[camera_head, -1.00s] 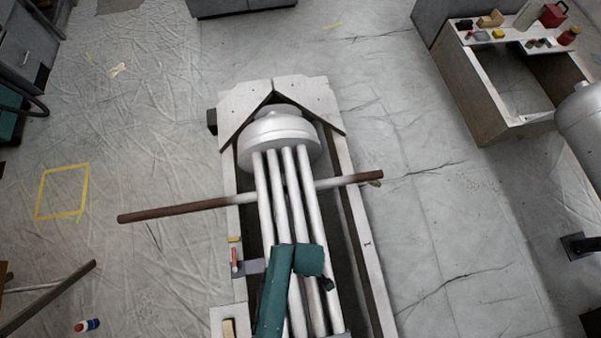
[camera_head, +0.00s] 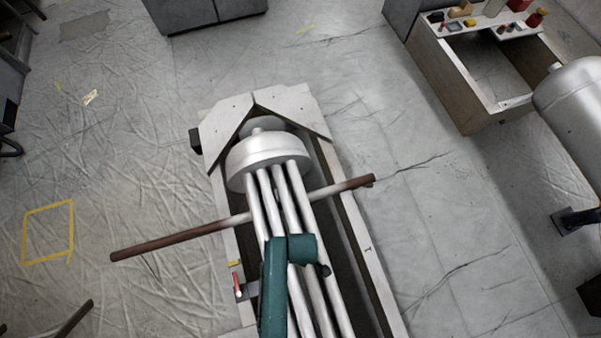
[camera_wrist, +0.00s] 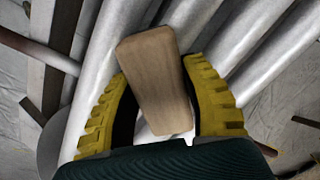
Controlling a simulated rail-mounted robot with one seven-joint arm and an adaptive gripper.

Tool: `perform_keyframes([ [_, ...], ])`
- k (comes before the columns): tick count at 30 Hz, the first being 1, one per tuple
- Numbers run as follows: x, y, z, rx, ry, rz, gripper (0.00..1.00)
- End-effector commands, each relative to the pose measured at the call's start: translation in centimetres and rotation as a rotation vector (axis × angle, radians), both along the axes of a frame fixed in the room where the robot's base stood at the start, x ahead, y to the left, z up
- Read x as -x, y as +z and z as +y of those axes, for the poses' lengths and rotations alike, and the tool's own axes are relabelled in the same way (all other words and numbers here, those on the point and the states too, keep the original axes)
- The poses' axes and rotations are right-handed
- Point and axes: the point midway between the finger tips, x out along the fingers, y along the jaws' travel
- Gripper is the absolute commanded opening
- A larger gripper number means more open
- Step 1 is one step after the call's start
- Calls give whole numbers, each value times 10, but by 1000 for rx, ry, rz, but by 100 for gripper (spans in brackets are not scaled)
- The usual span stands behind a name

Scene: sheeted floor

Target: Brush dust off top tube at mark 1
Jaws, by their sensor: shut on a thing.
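My gripper (camera_wrist: 158,78) shows in the wrist view, its two yellow ribbed fingers closed around a pale wooden block (camera_wrist: 155,70), perhaps a brush's back; no bristles show. Behind the block run several pale grey tubes (camera_wrist: 115,60), side by side; I cannot tell whether the block touches them. In the head view the tubes (camera_head: 256,210) run from a rounded metal end cap (camera_head: 268,160) inside a pale frame (camera_head: 342,205). My green arm lies over their near part and hides my gripper there. No mark 1 and no dust can be made out.
A brown-ended bar (camera_head: 170,240) crosses the frame and sticks out on both sides. A small red-handled item (camera_head: 237,284) sits at the frame's left edge. A bench (camera_head: 470,85) with small objects and a grey tank (camera_head: 575,105) stand right. Sheeted floor is open left.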

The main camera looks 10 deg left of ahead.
Motion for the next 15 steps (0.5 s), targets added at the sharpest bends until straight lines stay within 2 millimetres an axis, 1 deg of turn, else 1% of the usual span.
perform_keyframes([
  [1, -1, 0, 1, -1, 0, 0, 16],
  [3, -1, 7, 0, 0, -1, 2, 16],
  [5, -1, 22, 0, -1, -2, -3, 16],
  [6, 0, 26, 0, 0, -2, 1, 16],
  [15, -1, 50, -1, 0, -4, 0, 16],
])
